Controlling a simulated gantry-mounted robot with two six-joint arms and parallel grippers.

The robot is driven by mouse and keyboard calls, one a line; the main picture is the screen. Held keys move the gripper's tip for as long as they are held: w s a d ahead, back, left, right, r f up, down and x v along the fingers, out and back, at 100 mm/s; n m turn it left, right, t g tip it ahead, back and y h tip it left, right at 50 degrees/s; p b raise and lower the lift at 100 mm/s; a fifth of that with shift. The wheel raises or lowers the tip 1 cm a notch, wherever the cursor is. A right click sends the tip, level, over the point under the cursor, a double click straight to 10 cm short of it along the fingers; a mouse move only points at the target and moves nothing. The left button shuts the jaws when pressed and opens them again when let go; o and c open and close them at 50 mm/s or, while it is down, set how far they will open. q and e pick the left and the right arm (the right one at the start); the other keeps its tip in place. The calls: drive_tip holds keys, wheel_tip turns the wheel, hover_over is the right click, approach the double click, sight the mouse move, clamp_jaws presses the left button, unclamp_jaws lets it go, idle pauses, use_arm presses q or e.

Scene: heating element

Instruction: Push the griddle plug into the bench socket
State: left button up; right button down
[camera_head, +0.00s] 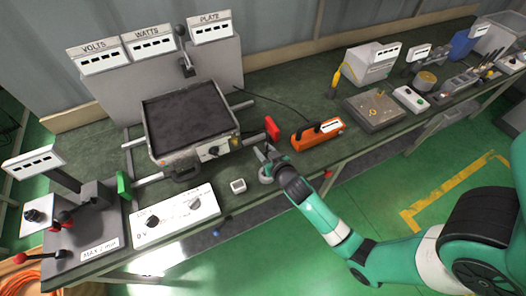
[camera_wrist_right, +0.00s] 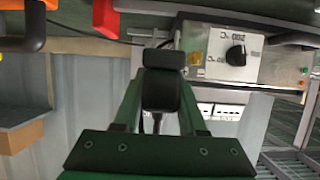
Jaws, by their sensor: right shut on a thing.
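My right gripper (camera_head: 266,160) is low over the front part of the bench, just right of the griddle (camera_head: 190,118). In the right wrist view the gripper (camera_wrist_right: 160,75) is shut on a black block-like piece, taken as the plug (camera_wrist_right: 161,92), with a dark cord below it. In the head view the plug cannot be made out at the gripper. The griddle front with its dial (camera_wrist_right: 236,56) appears upside down in the wrist view. A small pale box (camera_head: 238,186) sits left of the gripper; I cannot tell whether it is the bench socket. My left gripper is not in view.
A red block (camera_head: 271,128) stands just behind the gripper. An orange device (camera_head: 318,132) with a black handle is to the right. A white control box (camera_head: 176,216) and a green block (camera_head: 123,186) are at the left. Clear bench lies around the pale box.

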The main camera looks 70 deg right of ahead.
drive_tip(key=shift+s+f+b, duration=0.1)
drive_tip(key=shift+f+b, duration=2.5)
drive_tip(key=shift+f, duration=0.3)
drive_tip(key=shift+f+b, duration=1.95)
drive_tip(key=shift+f, duration=0.25)
drive_tip(key=shift+c, duration=1.9)
unclamp_jaws()
drive_tip(key=shift+r, duration=0.1)
drive_tip(key=shift+s+a+r, duration=0.15)
drive_tip(key=shift+s+a, duration=0.05)
drive_tip(key=p+v, duration=0.2)
drive_tip(key=v, duration=0.9)
